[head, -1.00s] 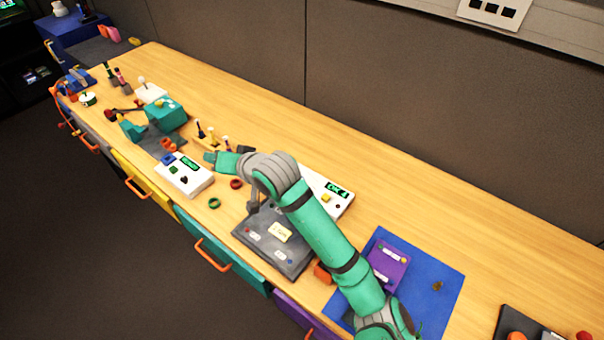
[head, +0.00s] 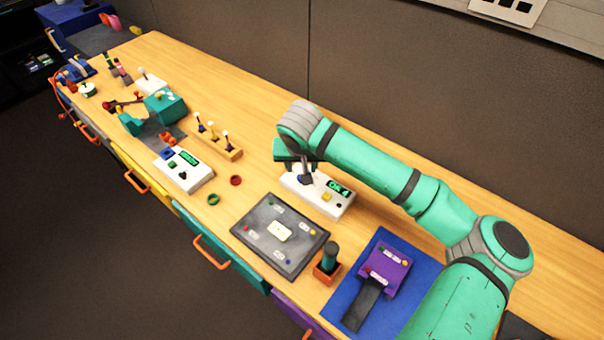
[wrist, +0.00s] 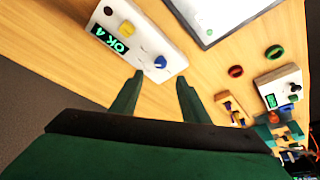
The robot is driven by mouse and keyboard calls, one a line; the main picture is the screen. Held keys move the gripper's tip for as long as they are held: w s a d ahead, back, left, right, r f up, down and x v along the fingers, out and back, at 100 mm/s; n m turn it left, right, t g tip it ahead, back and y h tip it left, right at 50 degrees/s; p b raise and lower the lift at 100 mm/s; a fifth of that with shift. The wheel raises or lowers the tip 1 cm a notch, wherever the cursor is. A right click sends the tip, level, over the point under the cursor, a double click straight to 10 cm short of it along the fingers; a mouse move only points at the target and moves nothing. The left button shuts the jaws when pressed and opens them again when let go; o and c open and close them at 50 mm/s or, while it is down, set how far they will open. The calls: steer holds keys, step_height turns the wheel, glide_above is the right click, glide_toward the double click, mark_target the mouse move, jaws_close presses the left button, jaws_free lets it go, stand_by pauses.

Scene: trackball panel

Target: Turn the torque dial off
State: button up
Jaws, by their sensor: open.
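A white box (head: 335,211) with a green-lit display (head: 339,188) stands mid-table. In the wrist view the display on this box (wrist: 143,47) reads "OK 4". The box carries a yellow knob (wrist: 126,30) and a blue knob (wrist: 160,62). No readable label shows which is the torque dial. My gripper (wrist: 160,78) is open and empty, pointing at the box's blue-knob end. The blue knob appears just beyond the gap between the fingertips; contact cannot be told. In the head view my gripper (head: 304,180) is over the box's left end, hiding the blue knob.
A dark panel (head: 262,214) lies in front of the box. A second white box (head: 198,183) with a display stands left, near red (head: 236,180) and green (head: 213,199) rings. A wooden stand (head: 232,153) with several pegs is behind. Right is a blue mat (head: 424,268).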

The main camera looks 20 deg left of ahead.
steer(key=x, duration=0.9)
steer(key=shift+w+f, duration=0.1)
steer(key=shift+f, duration=0.05)
steer(key=shift+a, duration=0.1)
steer(key=c, duration=1.1)
